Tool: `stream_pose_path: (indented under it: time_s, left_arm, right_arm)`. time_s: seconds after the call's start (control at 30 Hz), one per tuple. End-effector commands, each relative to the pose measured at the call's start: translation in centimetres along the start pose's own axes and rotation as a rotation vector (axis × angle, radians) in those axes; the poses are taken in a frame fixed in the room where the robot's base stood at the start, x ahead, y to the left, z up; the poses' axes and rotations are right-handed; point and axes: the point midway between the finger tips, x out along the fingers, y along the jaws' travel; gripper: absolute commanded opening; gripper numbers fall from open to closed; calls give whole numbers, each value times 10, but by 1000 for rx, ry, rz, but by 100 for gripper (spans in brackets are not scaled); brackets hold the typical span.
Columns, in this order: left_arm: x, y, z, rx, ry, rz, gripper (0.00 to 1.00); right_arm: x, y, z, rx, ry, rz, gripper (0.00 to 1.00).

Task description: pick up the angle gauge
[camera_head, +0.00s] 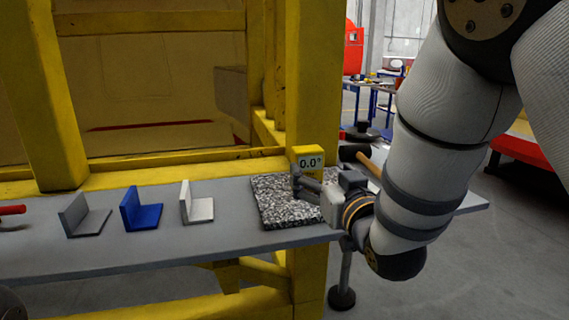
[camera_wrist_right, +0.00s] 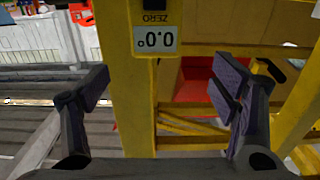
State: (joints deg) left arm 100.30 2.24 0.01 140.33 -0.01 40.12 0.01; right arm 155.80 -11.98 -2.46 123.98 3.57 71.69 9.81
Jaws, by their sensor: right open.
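The angle gauge (camera_head: 308,161) is a small yellow box with a display reading 0.0°. In the head view it stands at the speckled granite plate (camera_head: 283,205), partly hidden by my right gripper (camera_head: 305,188). In the right wrist view the gauge's display (camera_wrist_right: 155,40) appears upside down at the top, between the lines of the two fingers. There my right gripper (camera_wrist_right: 165,88) is open and empty, its dark pads on either side, with the gauge beyond the fingertips. The gauge's yellow blends with the yellow post behind it.
On the grey shelf (camera_head: 235,235) stand a grey angle bracket (camera_head: 86,217), a blue one (camera_head: 141,211) and a white one (camera_head: 197,205). A red-handled tool (camera_head: 12,210) lies far left. A wooden handle (camera_head: 369,164) lies behind my right wrist. A yellow post (camera_head: 312,80) rises behind the gauge.

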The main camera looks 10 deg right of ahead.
Motion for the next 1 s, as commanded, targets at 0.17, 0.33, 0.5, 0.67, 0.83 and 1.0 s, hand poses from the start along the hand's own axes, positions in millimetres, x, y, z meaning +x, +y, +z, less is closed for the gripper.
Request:
stream_pose_path:
  time_s: [0.17, 0.33, 0.5, 0.67, 0.83, 1.0]
  left_arm:
    - [9, -1, 7, -1, -30, -2, 61]
    - [15, -1, 10, 0, -44, -3, 61]
    - [21, -1, 13, 0, -61, -3, 61]
    - [26, -1, 16, 1, -74, -4, 61]
    - [26, -1, 16, 1, -73, -4, 61]
    - [26, -1, 16, 1, -72, -4, 61]
  right_arm:
    - [36, 0, 0, 0, 10, -2, 80]
    - [64, 1, 0, 0, 7, -1, 80]
    - [92, 6, 5, 0, 5, -1, 80]
    - [117, 8, 5, 0, 5, -1, 80]
    - [120, 8, 2, 0, 8, -1, 80]
    - [120, 8, 1, 0, 8, -1, 60]
